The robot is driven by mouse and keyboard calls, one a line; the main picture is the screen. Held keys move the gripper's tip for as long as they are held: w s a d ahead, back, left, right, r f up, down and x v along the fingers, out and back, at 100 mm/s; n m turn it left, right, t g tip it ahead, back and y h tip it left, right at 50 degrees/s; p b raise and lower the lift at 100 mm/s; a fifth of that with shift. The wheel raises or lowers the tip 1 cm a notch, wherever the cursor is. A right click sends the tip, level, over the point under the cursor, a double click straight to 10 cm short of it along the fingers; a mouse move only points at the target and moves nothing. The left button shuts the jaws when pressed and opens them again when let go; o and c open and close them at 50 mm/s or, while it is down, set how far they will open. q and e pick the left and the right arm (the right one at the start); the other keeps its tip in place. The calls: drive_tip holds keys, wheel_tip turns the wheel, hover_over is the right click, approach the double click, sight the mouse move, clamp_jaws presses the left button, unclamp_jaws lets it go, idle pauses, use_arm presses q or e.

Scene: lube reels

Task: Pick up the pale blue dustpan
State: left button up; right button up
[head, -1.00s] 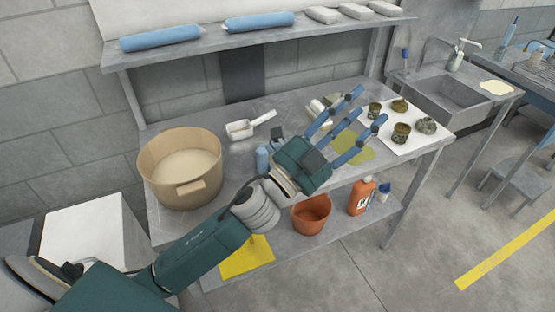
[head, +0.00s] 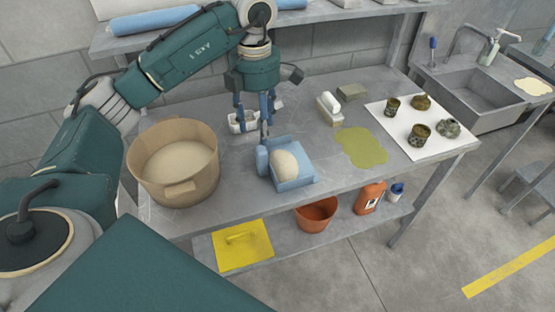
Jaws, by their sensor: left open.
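The pale blue dustpan (head: 301,178) lies on the grey workbench, its short thick handle at its left end. A rounded cream-coloured heap (head: 285,164) sits in its pan. My left gripper (head: 254,128) points down just behind the handle, its blue fingers apart and nothing seen between them. It looks clear of the dustpan, though its exact height is hard to tell. My right gripper is not in view.
A white scoop (head: 237,126) lies behind my left fingers. A tan tub (head: 183,191) of pale powder stands left. A shelf (head: 335,19) runs above the back.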

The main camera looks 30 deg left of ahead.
sight(260, 149)
use_arm(q)
wheel_tip(260, 149, down, 4)
drive_tip(key=shift+r+p, duration=0.15)
drive_tip(key=shift+p, duration=0.2)
wheel_tip(260, 149, down, 5)
drive_tip(key=shift+w+a+r+p, duration=0.1)
drive_tip(key=shift+a+r+p, duration=0.05)
drive_tip(key=shift+p, duration=1.1)
drive_tip(key=shift+f, duration=0.5)
clamp_jaws()
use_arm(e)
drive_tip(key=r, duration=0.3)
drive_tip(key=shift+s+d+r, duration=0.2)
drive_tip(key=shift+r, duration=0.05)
